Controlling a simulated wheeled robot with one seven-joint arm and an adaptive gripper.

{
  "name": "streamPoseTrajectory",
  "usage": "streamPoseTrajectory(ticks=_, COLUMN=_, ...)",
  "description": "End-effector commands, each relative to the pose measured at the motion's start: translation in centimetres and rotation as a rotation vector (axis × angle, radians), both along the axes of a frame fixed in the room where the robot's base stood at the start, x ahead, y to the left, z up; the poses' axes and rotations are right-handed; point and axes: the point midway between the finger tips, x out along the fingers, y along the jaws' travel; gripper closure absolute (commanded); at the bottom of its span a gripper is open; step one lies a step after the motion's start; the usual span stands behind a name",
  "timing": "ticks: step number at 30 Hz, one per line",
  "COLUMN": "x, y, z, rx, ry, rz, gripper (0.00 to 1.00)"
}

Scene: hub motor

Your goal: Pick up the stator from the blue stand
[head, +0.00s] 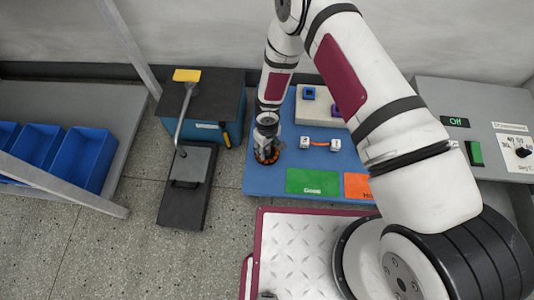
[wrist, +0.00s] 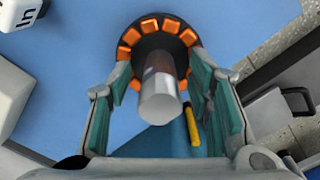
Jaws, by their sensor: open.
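The stator (wrist: 130,38) is a dark ring with orange coils and a bright metal shaft (wrist: 160,85) at its centre. In the head view the stator (head: 267,157) shows as a dark and orange ring at the left side of the blue table (head: 259,183). My gripper (wrist: 160,78) is open, pointing down over the stator. Its two fingers stand on either side of the shaft and ring; I cannot tell whether they touch. The blue stand cannot be told apart from the blue surface under the stator.
Two white blocks joined by an orange strip (head: 319,145) lie right of my gripper. Green (head: 313,181) and orange (head: 357,186) mats lie in front. Blue bins (head: 80,158) are far left.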

Motion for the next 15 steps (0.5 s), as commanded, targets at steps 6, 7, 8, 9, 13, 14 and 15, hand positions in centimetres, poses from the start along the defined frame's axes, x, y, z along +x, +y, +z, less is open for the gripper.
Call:
streamPoseTrajectory(ticks=6, x=0.03, y=0.01, z=-0.95, rx=0.000, ry=-0.001, rz=-0.001, gripper=0.53)
streamPoseTrajectory(ticks=7, x=0.03, y=0.01, z=-0.92, rx=0.000, ry=-0.001, rz=0.000, gripper=0.53)
streamPoseTrajectory(ticks=8, x=0.04, y=0.01, z=-0.90, rx=0.000, ry=-0.001, rz=0.000, gripper=0.53)
streamPoseTrajectory(ticks=9, x=0.04, y=0.01, z=-0.89, rx=0.000, ry=-0.001, rz=0.000, gripper=0.53)
streamPoseTrajectory(ticks=13, x=0.04, y=0.01, z=-0.87, rx=0.001, ry=-0.001, rz=0.000, gripper=0.74)
streamPoseTrajectory(ticks=14, x=0.04, y=0.01, z=-0.87, rx=0.001, ry=-0.001, rz=0.000, gripper=0.81)
streamPoseTrajectory(ticks=15, x=0.04, y=0.02, z=-0.87, rx=0.001, ry=-0.001, rz=0.000, gripper=0.90)
